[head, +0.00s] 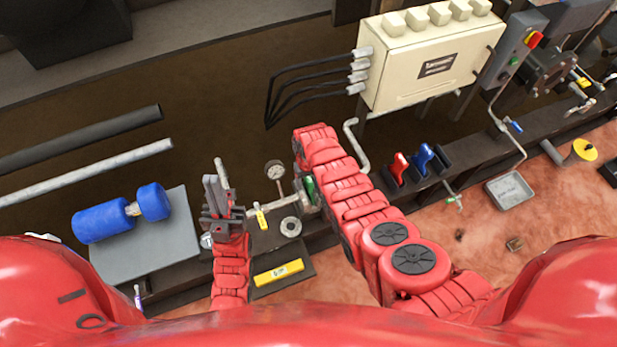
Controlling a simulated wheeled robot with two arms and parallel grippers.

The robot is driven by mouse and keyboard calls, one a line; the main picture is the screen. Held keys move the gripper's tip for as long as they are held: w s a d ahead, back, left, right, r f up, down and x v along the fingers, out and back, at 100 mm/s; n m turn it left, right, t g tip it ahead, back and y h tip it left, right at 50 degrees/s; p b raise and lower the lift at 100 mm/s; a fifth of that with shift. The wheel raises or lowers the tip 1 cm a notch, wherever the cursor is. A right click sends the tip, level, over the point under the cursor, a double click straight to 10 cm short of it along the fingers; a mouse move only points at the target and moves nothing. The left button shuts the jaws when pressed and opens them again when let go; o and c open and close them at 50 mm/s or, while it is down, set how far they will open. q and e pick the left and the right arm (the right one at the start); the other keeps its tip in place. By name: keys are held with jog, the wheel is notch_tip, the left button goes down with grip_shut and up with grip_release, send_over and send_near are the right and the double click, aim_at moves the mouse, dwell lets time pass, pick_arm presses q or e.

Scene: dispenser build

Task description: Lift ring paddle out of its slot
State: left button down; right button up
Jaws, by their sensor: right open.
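I cannot make out for certain which thing is the ring paddle. A grey ring (291,227) lies on the dark bench beside a pressure gauge (275,170). A red-handled piece (399,167) and a blue-handled piece (423,156) stand side by side in dark holders right of my right arm. My left gripper (216,190) points away from me over the bench, left of the grey ring and apart from it. Its grey fingers look close together, and whether they hold anything is unclear. My right arm bends in front of the pipework, and its gripper is hidden behind it.
A blue cylinder assembly (105,222) lies on a grey plate (160,255) at left. A cream control box (425,60) with black cables stands at the back. A yellow-labelled block (278,272) lies near the front. A metal tray (510,190) and yellow disc (584,150) are at right.

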jog(key=shift+f, duration=0.7)
grip_shut()
dwell(1.0)
jog(key=shift+r, duration=0.1)
jog(key=shift+r+p, duration=4.35)
jog(key=shift+r, duration=0.45)
jog(key=shift+r+p, duration=0.55)
jog(key=shift+r, duration=0.1)
